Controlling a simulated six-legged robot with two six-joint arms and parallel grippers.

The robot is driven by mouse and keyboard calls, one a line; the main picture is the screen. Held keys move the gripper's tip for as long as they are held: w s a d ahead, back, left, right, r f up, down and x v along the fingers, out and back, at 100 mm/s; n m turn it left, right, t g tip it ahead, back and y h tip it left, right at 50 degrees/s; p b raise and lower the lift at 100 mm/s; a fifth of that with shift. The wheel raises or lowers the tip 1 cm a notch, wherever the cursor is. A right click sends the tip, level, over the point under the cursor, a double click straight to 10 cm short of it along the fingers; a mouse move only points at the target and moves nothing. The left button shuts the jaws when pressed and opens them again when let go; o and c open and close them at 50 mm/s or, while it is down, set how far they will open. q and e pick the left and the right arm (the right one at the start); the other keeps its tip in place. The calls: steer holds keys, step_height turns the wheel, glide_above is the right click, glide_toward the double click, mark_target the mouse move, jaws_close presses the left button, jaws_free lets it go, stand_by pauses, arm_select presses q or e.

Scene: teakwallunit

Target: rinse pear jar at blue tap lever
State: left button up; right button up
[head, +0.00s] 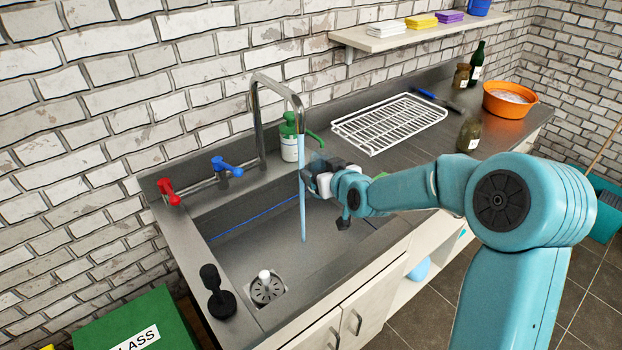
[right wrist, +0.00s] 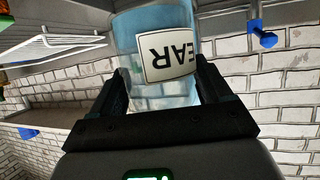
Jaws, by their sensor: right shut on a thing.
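The pear jar (right wrist: 155,75) is clear, blue-tinted glass. Its label (right wrist: 168,54) appears upside down in the right wrist view, with "EAR" readable. My right gripper (head: 322,178) is shut on the jar over the sink (head: 265,230), beside the water stream (head: 302,195). In the head view the jar is mostly hidden by the gripper, and I cannot tell whether water enters it. The stream runs from the steel spout (head: 275,85) into the basin. The blue tap lever (head: 225,165) is on the back rail. My left gripper is not in view.
A red lever (head: 168,191) is left of the blue one. A green-topped soap bottle (head: 290,140) stands behind the spout. A white rack (head: 390,122), murky jar (head: 469,134) and orange basin (head: 509,100) occupy the counter. A black object (head: 217,290) stands at the sink's front-left corner.

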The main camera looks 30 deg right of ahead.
steer(key=shift+s+d+f+b, duration=0.15)
steer(key=shift+s+b, duration=0.25)
steer(key=shift+s, duration=0.2)
steer(key=shift+s+d+r+b, duration=0.1)
steer(key=shift+s+d+b, duration=0.05)
steer(key=shift+s+b, duration=0.35)
steer(key=s, duration=0.1)
steer(key=s+b, duration=0.1)
steer(key=s, duration=0.1)
steer(key=shift+d, duration=0.35)
steer(key=s+d+r+p, duration=0.1)
steer(key=s+r+p, duration=0.1)
steer(key=s+r, duration=0.2)
steer(key=shift+s+p, duration=0.35)
steer(key=shift+s, duration=0.15)
steer(key=shift+d+r, duration=0.1)
stand_by(0.3)
